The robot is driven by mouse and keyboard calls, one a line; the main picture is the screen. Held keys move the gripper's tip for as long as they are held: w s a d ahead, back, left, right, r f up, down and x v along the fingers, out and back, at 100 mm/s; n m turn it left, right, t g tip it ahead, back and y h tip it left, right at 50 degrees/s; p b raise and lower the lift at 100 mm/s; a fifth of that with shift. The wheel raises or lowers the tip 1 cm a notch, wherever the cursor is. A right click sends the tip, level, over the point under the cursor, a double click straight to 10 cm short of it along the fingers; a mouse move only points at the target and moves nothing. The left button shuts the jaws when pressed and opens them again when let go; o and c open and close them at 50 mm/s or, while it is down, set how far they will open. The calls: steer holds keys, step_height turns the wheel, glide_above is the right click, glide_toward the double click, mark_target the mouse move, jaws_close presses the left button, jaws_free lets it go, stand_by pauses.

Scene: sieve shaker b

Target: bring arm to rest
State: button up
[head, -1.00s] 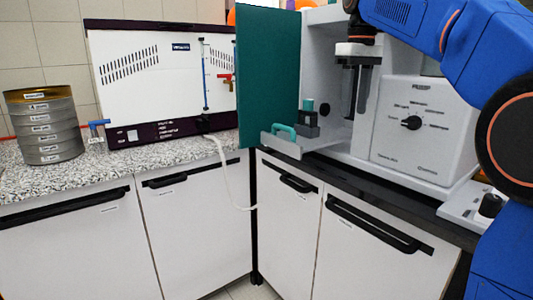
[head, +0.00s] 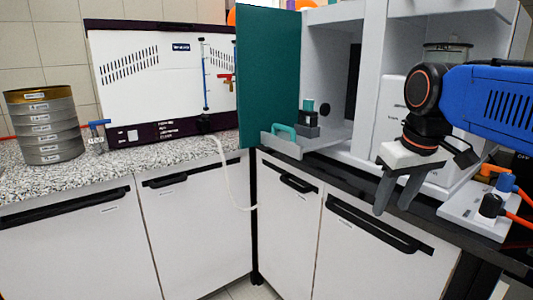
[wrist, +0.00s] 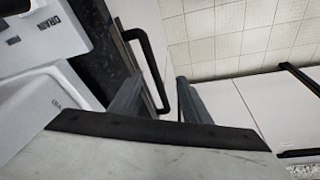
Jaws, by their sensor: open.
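My gripper (head: 394,195) hangs at the right in the head view, fingers pointing down, in front of the dark counter edge. Its two grey fingers are apart with nothing between them. In the wrist view my gripper (wrist: 158,100) also shows open and empty, with cabinet fronts and floor tiles beyond it. My blue arm reaches in from the right and hides part of the white control unit (head: 392,105) behind it.
A white cabinet with an open teal door (head: 265,80) stands on the dark counter. A white panel with connectors (head: 480,212) lies right of my gripper. A sieve stack (head: 45,130) and a white machine (head: 150,75) stand on the left speckled counter. Space before the cupboards is clear.

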steer(key=s+f+m+t, duration=0.1)
steer(key=s+f, duration=0.5)
steer(key=f, duration=0.3)
steer(key=s+d+f+m, duration=0.1)
steer(key=s+f, duration=0.5)
steer(key=f, duration=0.3)
steer(key=shift+s+d+f+m+t, duration=0.2)
steer(key=shift+s+d+m+t, duration=0.1)
steer(key=shift+t, duration=0.1)
